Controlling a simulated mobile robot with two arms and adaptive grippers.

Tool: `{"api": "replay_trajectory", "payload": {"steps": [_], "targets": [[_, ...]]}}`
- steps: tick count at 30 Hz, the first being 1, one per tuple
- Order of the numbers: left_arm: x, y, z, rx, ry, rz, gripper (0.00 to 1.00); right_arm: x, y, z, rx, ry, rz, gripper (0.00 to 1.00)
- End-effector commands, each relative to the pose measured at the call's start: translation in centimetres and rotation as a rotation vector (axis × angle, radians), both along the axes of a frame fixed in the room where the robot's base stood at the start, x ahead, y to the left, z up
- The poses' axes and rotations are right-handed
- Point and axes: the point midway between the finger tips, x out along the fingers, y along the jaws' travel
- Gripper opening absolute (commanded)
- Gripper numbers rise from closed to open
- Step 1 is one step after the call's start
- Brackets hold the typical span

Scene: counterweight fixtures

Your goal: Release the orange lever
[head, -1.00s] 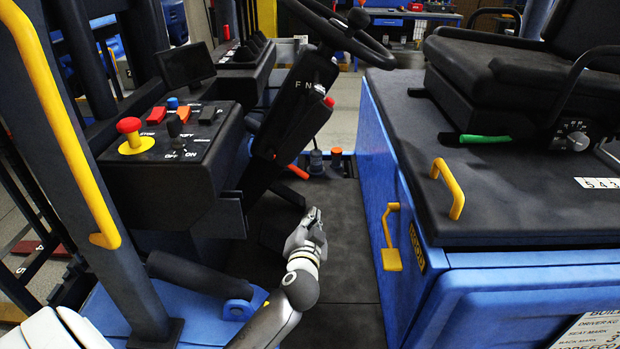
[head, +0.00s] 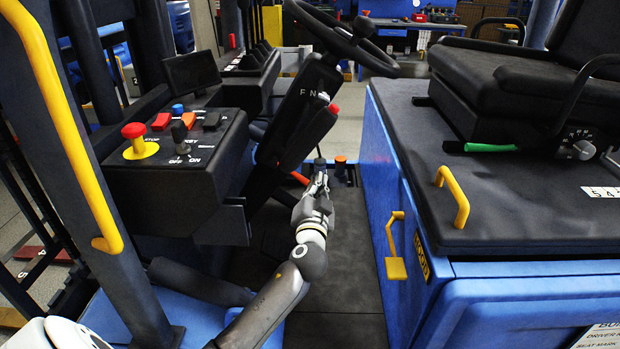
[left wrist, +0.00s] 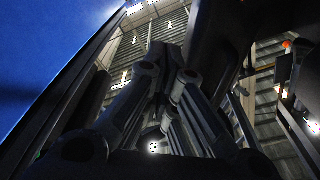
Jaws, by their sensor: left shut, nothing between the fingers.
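The orange lever (head: 299,178) is a short slanted bar low beside the steering column in the head view. My left gripper (head: 318,182) is just right of it, fingers pointing up and away, shut and empty. Whether they touch cannot be told. The gripper may cover part of the lever. In the left wrist view my left gripper's fingers (left wrist: 168,55) fill the middle, dark and close together. A small orange tip (left wrist: 287,44) shows at the right there; which part it belongs to is unclear. My right gripper is not in view.
An orange-topped knob (head: 340,160) stands just behind the gripper, near a dark post. The steering column (head: 300,110) and wheel (head: 350,40) hang above. The blue seat base (head: 385,190) bounds the right. The dark floor (head: 345,270) between is clear.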

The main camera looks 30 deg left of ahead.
Motion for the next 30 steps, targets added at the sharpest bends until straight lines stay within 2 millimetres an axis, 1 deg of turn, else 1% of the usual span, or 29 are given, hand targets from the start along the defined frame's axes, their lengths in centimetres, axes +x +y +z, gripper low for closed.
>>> {"api": "replay_trajectory", "payload": {"steps": [1,3,9,12,16,21,30], "targets": [[1.0,0.6,0.3,0.004,-0.001,0.002,0.00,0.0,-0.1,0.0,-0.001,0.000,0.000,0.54],[2.2,1.2,0.3,0.003,-0.001,0.000,0.00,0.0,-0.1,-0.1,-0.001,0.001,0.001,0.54],[5.2,2.9,0.5,0.002,-0.002,0.002,0.00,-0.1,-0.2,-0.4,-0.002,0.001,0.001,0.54],[5.1,3.9,-1.3,0.003,0.003,0.001,0.00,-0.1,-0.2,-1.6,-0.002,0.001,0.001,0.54],[5.1,4.9,-2.3,0.001,0.002,0.001,0.00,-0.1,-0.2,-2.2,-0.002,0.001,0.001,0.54],[5.1,5.4,-2.7,0.001,0.000,0.000,0.00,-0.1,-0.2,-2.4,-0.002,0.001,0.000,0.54],[5.1,5.4,-2.7,0.001,0.001,-0.001,0.00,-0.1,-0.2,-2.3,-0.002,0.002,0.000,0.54]]}}
